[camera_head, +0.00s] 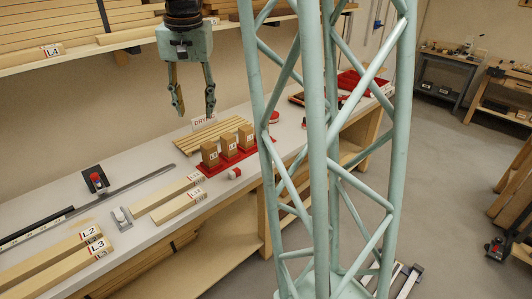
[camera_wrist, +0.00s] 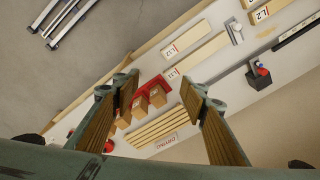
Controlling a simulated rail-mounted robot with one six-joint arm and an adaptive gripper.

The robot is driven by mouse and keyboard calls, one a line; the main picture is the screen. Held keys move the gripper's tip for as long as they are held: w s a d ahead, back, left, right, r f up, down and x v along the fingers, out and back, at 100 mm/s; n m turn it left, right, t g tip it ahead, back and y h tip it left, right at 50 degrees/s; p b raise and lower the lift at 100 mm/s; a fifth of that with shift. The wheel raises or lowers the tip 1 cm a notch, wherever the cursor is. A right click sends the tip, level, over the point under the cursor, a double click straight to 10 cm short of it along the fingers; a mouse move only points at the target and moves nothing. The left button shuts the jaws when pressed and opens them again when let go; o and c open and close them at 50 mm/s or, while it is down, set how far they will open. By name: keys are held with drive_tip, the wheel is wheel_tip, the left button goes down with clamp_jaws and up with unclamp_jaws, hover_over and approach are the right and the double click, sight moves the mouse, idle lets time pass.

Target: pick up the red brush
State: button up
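My gripper (camera_head: 193,105) is open and empty, pointing down above the bench near the back wall. Its two fingers stand apart in the wrist view (camera_wrist: 160,92), with nothing between the tips but the bench far below. I cannot clearly identify a red brush in either view. A small red and white object (camera_head: 234,173) lies near the front edge, beside the red mat. A round red object (camera_head: 274,117) sits farther back, partly near the column. A small red item (camera_wrist: 108,146) shows beside the left finger in the wrist view.
The red mat (camera_head: 228,161) carries wooden blocks (camera_head: 229,146). A slatted rack (camera_head: 213,135) lies behind it. Labelled boards (camera_head: 165,195), a black and red device (camera_head: 96,180) and a long rail (camera_head: 115,189) lie to the left. My green lattice column hides part of the bench.

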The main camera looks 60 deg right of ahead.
drive_tip(key=d+f+m+p, duration=0.1)
drive_tip(key=d+f+m, duration=0.2)
drive_tip(key=d+f, duration=0.5)
drive_tip(key=d+f+m+g+p, duration=0.1)
drive_tip(key=d+f+m, duration=0.2)
drive_tip(key=d+f, duration=0.5)
drive_tip(key=d+f+m+p, duration=0.2)
drive_tip(key=d+f, duration=0.6)
drive_tip(key=d, duration=1.3)
drive_tip(key=shift+d+f+m+g+y, duration=0.3)
drive_tip(key=shift+m+y, duration=0.1)
drive_tip(key=shift+m, duration=0.1)
drive_tip(key=shift+f, duration=4.3)
drive_tip(key=shift+a+f, duration=0.1)
drive_tip(key=shift+f, duration=0.05)
drive_tip(key=shift+f, duration=2.45)
drive_tip(key=shift+c, duration=0.7)
